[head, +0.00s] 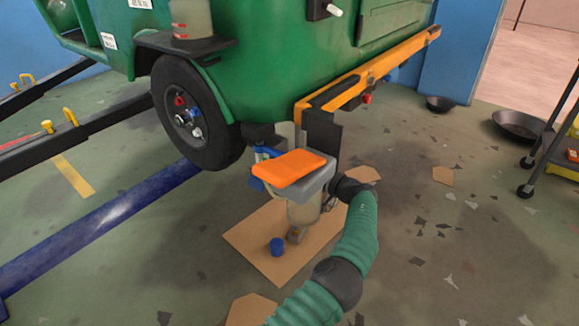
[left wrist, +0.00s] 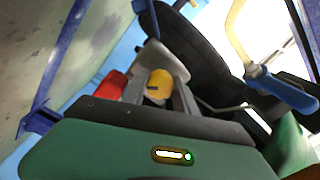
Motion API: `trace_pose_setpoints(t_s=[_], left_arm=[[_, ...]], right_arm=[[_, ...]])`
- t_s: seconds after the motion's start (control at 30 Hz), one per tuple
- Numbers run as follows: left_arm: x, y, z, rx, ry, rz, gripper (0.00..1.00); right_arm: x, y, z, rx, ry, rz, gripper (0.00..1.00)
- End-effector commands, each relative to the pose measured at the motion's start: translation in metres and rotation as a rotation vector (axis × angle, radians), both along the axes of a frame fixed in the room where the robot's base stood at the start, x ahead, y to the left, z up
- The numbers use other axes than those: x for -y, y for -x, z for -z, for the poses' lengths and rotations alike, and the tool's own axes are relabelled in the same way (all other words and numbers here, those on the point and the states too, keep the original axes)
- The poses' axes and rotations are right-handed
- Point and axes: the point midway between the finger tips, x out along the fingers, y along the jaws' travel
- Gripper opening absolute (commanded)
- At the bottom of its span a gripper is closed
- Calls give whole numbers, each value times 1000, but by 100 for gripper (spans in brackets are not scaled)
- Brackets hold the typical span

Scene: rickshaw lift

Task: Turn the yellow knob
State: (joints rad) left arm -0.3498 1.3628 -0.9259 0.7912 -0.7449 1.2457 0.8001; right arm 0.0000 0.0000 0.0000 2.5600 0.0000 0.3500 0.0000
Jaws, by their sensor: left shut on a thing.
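In the left wrist view, a yellow knob (left wrist: 160,83) with a dark slot sits between the grey fingers of my left gripper (left wrist: 160,92). The fingers are shut on it. A rounded grey part stands just behind the knob, and a red part (left wrist: 111,86) is just left of it. In the head view, a green-sleeved arm of mine reaches from the bottom to an orange-topped grey part beside the cart. Neither fingertips nor the gripped knob can be made out there. No second arm shows in the head view.
A green cart (head: 270,60) with a black wheel (head: 193,113) stands above. Cardboard (head: 255,235) and a blue cylinder (head: 277,246) lie below. A blue floor rail (head: 100,228) runs left. In the left wrist view, a blue handle (left wrist: 282,90) is close on the right. Floor at the right is mostly open.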

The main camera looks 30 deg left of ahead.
Motion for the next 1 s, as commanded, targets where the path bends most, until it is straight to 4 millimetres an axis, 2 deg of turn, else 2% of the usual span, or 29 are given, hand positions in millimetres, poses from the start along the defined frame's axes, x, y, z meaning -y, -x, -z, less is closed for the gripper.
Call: trace_pose_setpoints(t_s=[0.03,0.3,0.8,0.83,1.0], left_arm=[[1,2,8,18,11,-5,0],[0,2,8,108,19,-7,0],[0,2,7,126,20,-7,0],[0,2,7,125,20,-7,37],[0,1,5,128,18,-5,56]], right_arm=[[0,0,4,0,0,0,0],[0,0,9,0,0,0,0],[0,0,9,0,0,0,0],[0,0,9,0,0,0,0],[0,0,9,0,0,0,0]])
